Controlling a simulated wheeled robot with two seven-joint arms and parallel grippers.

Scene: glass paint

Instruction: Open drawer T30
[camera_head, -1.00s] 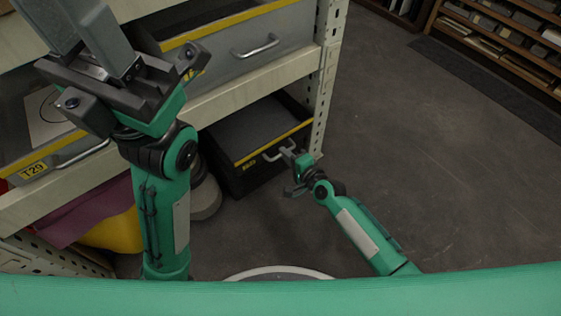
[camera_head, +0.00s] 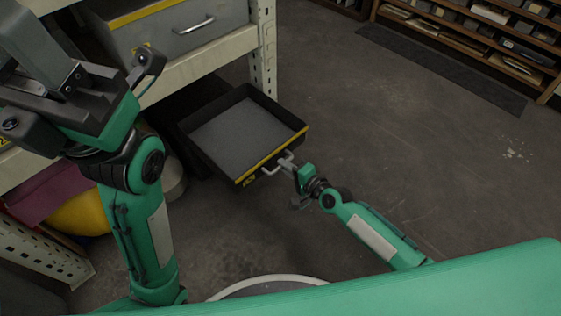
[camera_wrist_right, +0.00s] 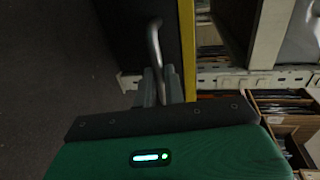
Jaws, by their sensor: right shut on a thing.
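The black drawer (camera_head: 198,143) with a yellow front edge stands pulled out from under the lowest shelf in the head view. Its inside looks empty, with a grey floor. A yellow label on its front is too small to read. My right gripper (camera_head: 291,170) is shut on the drawer's metal handle (camera_head: 270,170). In the right wrist view the fingers (camera_wrist_right: 158,88) close around the handle (camera_wrist_right: 153,40), beside the yellow edge strip (camera_wrist_right: 187,45). My left gripper (camera_head: 85,50) is raised at the upper left, close to the camera, and I cannot tell its opening.
A grey drawer (camera_head: 180,35) with a handle sits shut on the shelf above. The shelf's perforated upright (camera_head: 263,50) stands behind the open drawer. A purple thing (camera_head: 48,190) and a yellow thing (camera_head: 80,214) lie at the lower left. The floor (camera_head: 390,140) to the right is clear.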

